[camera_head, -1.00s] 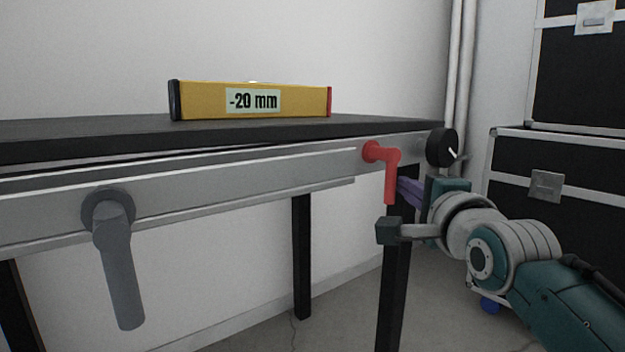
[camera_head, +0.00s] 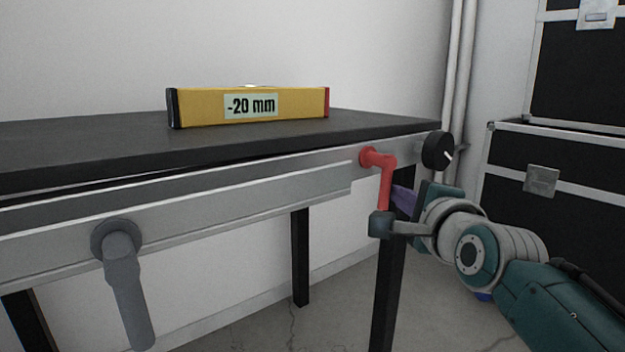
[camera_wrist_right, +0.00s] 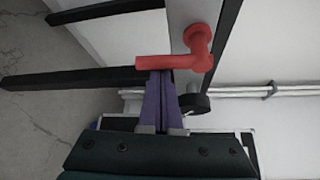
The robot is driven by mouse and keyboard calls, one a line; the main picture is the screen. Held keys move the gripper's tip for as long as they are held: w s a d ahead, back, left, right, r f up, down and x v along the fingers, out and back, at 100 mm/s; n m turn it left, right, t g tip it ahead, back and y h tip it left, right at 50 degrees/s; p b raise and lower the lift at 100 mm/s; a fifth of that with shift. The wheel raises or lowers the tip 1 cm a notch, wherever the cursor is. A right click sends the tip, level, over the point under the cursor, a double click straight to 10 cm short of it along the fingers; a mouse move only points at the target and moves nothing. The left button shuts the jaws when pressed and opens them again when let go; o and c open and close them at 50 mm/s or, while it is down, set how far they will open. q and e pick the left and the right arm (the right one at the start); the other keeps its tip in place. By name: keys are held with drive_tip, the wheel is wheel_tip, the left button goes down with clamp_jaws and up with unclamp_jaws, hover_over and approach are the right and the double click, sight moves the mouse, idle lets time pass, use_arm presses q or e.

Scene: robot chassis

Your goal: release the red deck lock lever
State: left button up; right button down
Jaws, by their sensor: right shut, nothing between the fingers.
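The red deck lock lever (camera_head: 386,181) is on the grey rail at the right end of the table, its handle pointing straight down. It also shows in the right wrist view (camera_wrist_right: 176,61), with its round hub on the rail. My right gripper (camera_head: 397,198) is at the lever's lower part, its purple fingers shut with nothing between them. In the right wrist view the fingertips (camera_wrist_right: 160,76) are right at the lever's handle; whether they touch it I cannot tell. My left gripper is not in view.
A grey crank handle (camera_head: 124,270) hangs from the rail at the left. A black knob (camera_head: 438,151) sits just right of the lever. A yellow level reading "-20 mm" (camera_head: 205,107) lies on the black tabletop (camera_head: 60,151). Black cases (camera_head: 590,160) stand at the right.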

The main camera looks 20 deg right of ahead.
sight(382, 179)
drive_tip(key=a+m+g+y+p, duration=0.1)
drive_tip(key=m+p, duration=0.1)
drive_tip(key=p, duration=0.3)
drive_tip(key=a+r+m+g+y+p, duration=0.1)
drive_tip(key=m+y+p, duration=0.1)
drive_tip(key=p, duration=0.3)
drive_tip(key=s+a+r+m+g+y+p, duration=0.1)
drive_tip(key=m+p, duration=0.2)
drive_tip(key=p, duration=0.2)
drive_tip(key=shift+a+r+g+y, duration=0.25)
drive_tip(key=shift+a+g+y, duration=0.05)
drive_tip(key=shift+a+g, duration=0.1)
drive_tip(key=m+y+p, duration=0.1)
drive_tip(key=r+m+y+p, duration=0.1)
drive_tip(key=shift+s+a+g+p, duration=0.1)
drive_tip(key=shift+a+g+p, duration=0.2)
drive_tip(key=shift+g+p, duration=0.1)
drive_tip(key=shift+a+r, duration=0.1)
drive_tip(key=shift+a, duration=0.05)
drive_tip(key=shift+p, duration=0.3)
